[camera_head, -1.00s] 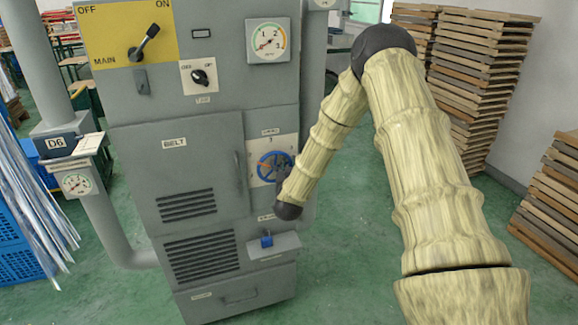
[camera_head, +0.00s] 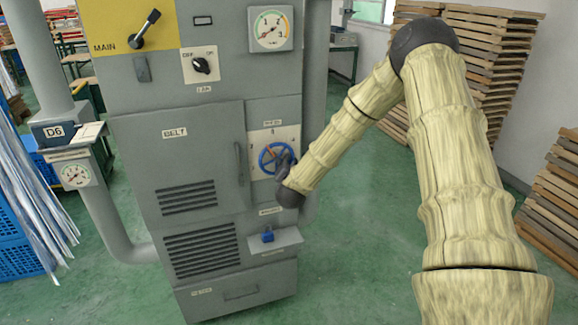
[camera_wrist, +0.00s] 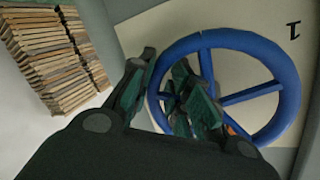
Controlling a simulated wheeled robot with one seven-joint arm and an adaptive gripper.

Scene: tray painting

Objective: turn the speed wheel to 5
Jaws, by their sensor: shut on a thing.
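The blue speed wheel (camera_head: 262,160) is mounted on a pale dial plate (camera_head: 287,134) on the grey machine. In the wrist view the wheel (camera_wrist: 290,82) shows its rim and spokes, with a small orange part low down, partly hidden by a finger. My gripper (camera_wrist: 162,80) is shut on the wheel's rim at its left side in the wrist view, one finger inside the rim and one outside. In the head view my gripper (camera_head: 284,166) covers the wheel's right part. A "1" (camera_wrist: 293,30) shows on the plate; the wheel's exact setting cannot be read.
The BELT door (camera_head: 180,150) and its handle lie left of the wheel. A small shelf with a blue padlock (camera_head: 268,236) sits below it. A lever, a knob (camera_head: 201,65) and a gauge (camera_head: 270,29) are above. Wooden tray stacks (camera_head: 490,70) stand at the right.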

